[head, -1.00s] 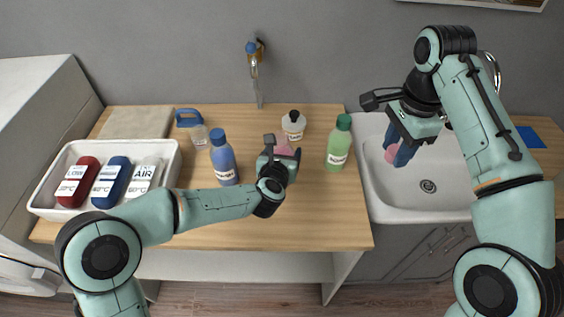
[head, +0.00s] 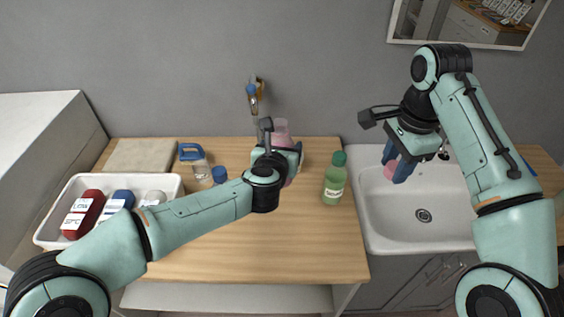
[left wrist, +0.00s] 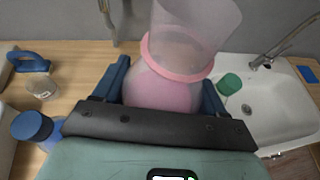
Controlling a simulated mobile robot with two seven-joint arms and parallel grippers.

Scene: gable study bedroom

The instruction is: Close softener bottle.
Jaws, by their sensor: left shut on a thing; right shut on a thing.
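My left gripper (head: 279,153) is shut on the pink softener bottle (head: 281,138). The bottle is upright and partly hidden by the gripper. In the left wrist view the pink body (left wrist: 162,90) sits between the blue fingers, with a pink ring (left wrist: 177,62) and a translucent pale part (left wrist: 197,25) above it, cut off by the frame. My right gripper (head: 396,165) is over the sink, shut on a small pink piece (head: 390,170) that may be the cap; its fingers hide much of it. The two grippers are well apart.
A green bottle (head: 334,180) stands right of the left gripper, near the sink (head: 440,232). A blue-capped bottle (head: 219,175) is partly behind my left arm. A white tray (head: 60,192) with several containers is at left. The front middle counter (head: 310,240) is clear.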

